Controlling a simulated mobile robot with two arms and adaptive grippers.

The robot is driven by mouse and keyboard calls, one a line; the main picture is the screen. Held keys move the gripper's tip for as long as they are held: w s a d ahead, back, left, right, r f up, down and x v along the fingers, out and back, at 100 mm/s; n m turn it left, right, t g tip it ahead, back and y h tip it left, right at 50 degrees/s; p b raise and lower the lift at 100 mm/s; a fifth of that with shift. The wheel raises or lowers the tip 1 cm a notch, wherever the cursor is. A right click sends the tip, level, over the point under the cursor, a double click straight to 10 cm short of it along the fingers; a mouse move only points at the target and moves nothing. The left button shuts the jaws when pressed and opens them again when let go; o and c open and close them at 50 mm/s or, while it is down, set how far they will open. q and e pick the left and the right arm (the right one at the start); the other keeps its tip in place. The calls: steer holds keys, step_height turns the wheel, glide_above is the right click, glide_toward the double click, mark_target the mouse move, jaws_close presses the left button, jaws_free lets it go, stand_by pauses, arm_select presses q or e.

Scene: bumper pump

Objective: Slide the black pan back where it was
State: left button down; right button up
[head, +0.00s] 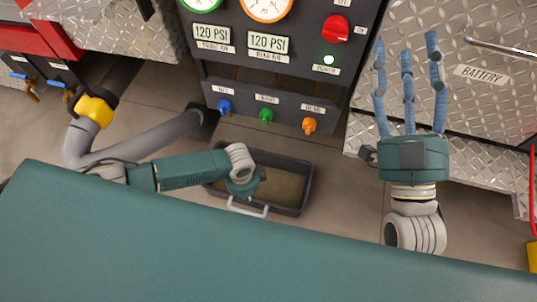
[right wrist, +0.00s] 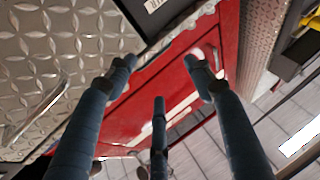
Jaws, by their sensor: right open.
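The black pan (head: 306,190) is a shallow rectangular tray on the floor below the pump panel, with a brownish inside. A pale grey handle (head: 247,208) shows at its near edge. My left gripper (head: 244,186) points down over the pan's near left part, right by the handle. Its fingers are hidden beneath its body, so its grip and any contact are unclear. My right gripper (head: 407,50) is open and empty, its three blue fingers spread in front of the diamond-plate panel. The fingers also show in the right wrist view (right wrist: 160,82).
The pump panel (head: 235,72) stands behind the pan, with blue, green and orange valves (head: 266,116) above it. A red cabinet (right wrist: 170,90) shows in the right wrist view. Floor right of the pan is clear.

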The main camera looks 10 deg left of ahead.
steer(key=shift+w+d+f+g+h+p, duration=0.15)
steer(key=shift+w+f+g, duration=0.2)
steer(key=shift+f, duration=0.45)
steer(key=shift+w+a+f+g+h+p, duration=0.1)
steer(key=shift+w+f+g+h+p, duration=0.1)
steer(key=shift+f+g, duration=0.45)
steer(key=shift+w+d+f+g+h+p, duration=0.1)
steer(key=shift+w+f+g+h, duration=0.15)
steer(key=shift+f, duration=0.7)
